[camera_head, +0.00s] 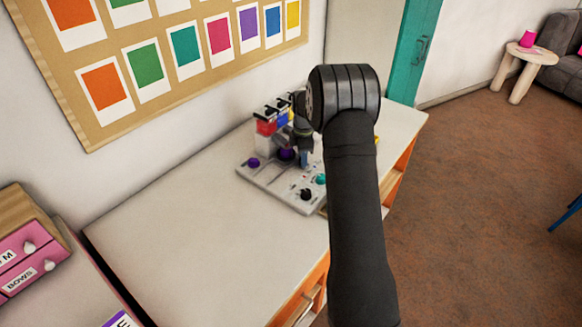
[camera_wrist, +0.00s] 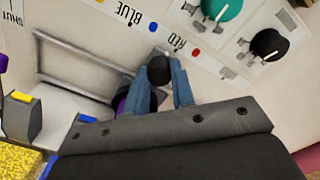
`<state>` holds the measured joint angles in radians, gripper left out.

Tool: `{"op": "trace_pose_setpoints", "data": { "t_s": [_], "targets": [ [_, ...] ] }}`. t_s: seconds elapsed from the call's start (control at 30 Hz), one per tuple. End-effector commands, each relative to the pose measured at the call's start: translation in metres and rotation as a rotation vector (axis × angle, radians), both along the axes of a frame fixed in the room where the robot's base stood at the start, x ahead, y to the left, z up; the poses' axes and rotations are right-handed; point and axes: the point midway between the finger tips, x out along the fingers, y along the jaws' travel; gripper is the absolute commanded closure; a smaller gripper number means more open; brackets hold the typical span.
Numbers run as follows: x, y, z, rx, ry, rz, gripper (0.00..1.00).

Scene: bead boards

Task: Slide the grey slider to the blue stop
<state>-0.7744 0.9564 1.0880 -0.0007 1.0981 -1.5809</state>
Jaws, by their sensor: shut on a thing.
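The bead board (camera_head: 284,190) lies on the table, partly behind my arm. In the wrist view, a dark grey knob (camera_wrist: 159,69), which looks like the grey slider, sits between my gripper's two blue-grey fingers (camera_wrist: 162,84). My gripper is shut on it. A blue dot (camera_wrist: 153,27) beside the BLUE label (camera_wrist: 130,14) and a red dot (camera_wrist: 195,52) beside the RED label (camera_wrist: 179,43) lie just beyond the knob. The slider's track is largely hidden by the gripper. In the head view, my gripper (camera_head: 304,158) is low over the board.
A teal knob (camera_wrist: 222,8) and a black knob (camera_wrist: 269,45) stand on the board near the gripper. A purple part (camera_wrist: 122,104) shows behind the fingers. Dispensers with red and blue fronts (camera_head: 266,127) rise at the board's back. The table's left part (camera_head: 170,240) is clear.

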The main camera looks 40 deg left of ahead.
Motion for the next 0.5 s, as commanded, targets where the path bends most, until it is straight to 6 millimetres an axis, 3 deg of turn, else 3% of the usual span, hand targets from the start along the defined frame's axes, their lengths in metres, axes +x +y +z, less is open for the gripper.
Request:
{"op": "trace_pose_setpoints", "data": {
  "t_s": [0.1,0.2,0.5],
  "targets": [
    [0.026,0.001,0.000,0.004,-0.002,-0.002,1.00],
    [0.040,0.002,0.000,0.004,-0.002,0.000,1.00],
    [0.051,0.001,0.000,0.004,-0.001,0.001,1.00]
  ]
}}
